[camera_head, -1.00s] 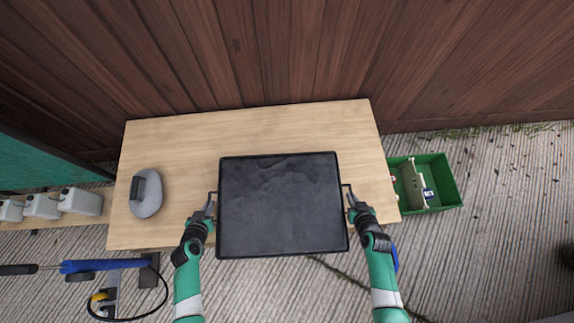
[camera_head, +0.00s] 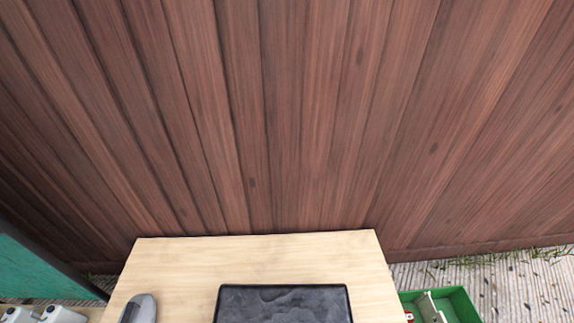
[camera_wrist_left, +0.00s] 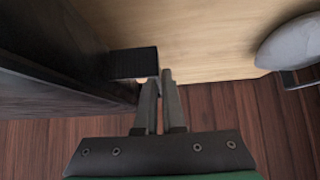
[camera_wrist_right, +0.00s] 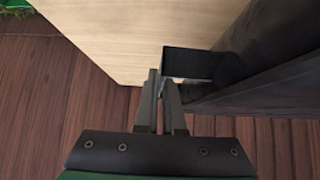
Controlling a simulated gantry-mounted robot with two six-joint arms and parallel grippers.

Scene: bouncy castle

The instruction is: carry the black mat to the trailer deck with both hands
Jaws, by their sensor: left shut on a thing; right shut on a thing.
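The black mat (camera_head: 283,305) is a dark slab with a creased top. In the head view only its far part shows at the bottom edge, over the wooden table (camera_head: 255,258). In the left wrist view the mat's dark side (camera_wrist_left: 50,65) is at the left, and my left gripper (camera_wrist_left: 160,78) is shut on the black handle (camera_wrist_left: 134,63) at that side. In the right wrist view my right gripper (camera_wrist_right: 160,78) is shut on the other black handle (camera_wrist_right: 187,63). The mat's side (camera_wrist_right: 265,85) is at the right there. No trailer deck can be made out.
A grey rounded object (camera_head: 139,309) lies on the table's left. A green crate (camera_head: 462,303) with items stands to the right. White jugs (camera_head: 62,315) are at the lower left. A brown plank wall (camera_head: 300,120) rises behind the table.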

